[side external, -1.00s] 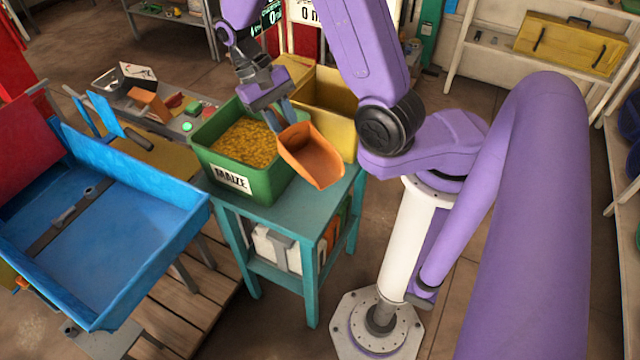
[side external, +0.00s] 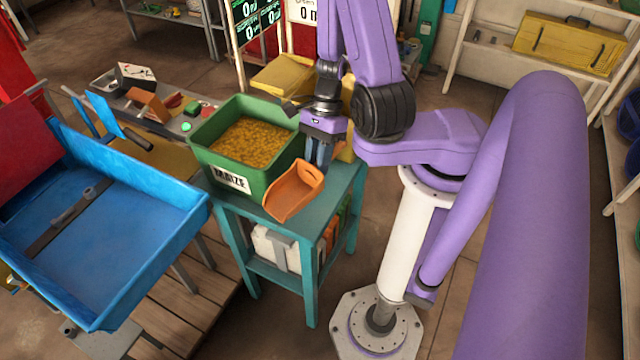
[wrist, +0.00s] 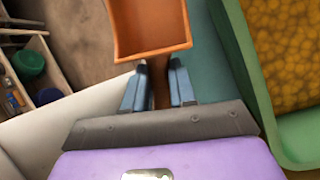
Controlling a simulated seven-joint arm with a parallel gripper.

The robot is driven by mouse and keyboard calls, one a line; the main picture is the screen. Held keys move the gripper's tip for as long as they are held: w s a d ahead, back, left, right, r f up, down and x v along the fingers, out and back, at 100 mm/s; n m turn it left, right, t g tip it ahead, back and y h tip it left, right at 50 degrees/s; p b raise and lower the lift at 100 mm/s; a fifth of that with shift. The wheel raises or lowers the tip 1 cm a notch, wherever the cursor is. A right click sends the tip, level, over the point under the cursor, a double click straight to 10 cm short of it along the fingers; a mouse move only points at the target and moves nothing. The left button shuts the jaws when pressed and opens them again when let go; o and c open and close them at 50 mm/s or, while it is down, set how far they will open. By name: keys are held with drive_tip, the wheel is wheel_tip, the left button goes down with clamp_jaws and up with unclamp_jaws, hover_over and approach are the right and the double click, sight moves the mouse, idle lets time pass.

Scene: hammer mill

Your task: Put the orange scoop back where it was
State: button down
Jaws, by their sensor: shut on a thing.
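The orange scoop (side external: 293,192) is low over the front of the teal stand (side external: 335,205), just right of the green maize bin; I cannot tell whether it touches the top. My gripper (side external: 320,155) points down and is shut on the scoop's handle. In the wrist view the scoop (wrist: 150,28) extends ahead of the gripper (wrist: 158,72), with its handle between the blue fingers. The scoop looks empty. The green bin (side external: 270,190) holds yellow maize and its wall also shows in the wrist view (wrist: 245,75).
A yellow bin (side external: 347,148) stands behind my gripper, mostly hidden by my arm. A blue tray (side external: 110,235) is at the left. A grey bench with small items (side external: 165,110) stands behind the maize bin. White goods sit on the stand's lower shelf (side external: 285,275).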

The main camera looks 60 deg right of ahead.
drive_tip(key=s+f+m+t, duration=0.1)
drive_tip(key=s+f+m, duration=0.1)
drive_tip(key=s+d+f+m, duration=0.1)
drive_tip(key=s+m, duration=0.1)
drive_tip(key=shift+s+d+f+t, duration=0.2)
drive_tip(key=shift+s+f+t, duration=0.1)
drive_tip(key=shift+f+t, duration=0.1)
drive_tip(key=s+d+f+m+t+h, duration=0.1)
drive_tip(key=s+d+f+m+t, duration=0.1)
drive_tip(key=d+m, duration=0.4)
drive_tip(key=shift+f+m+t+h, duration=0.3)
drive_tip(key=shift+f, duration=0.35)
drive_tip(key=c, duration=0.9)
unclamp_jaws()
drive_tip(key=shift+f, duration=0.1)
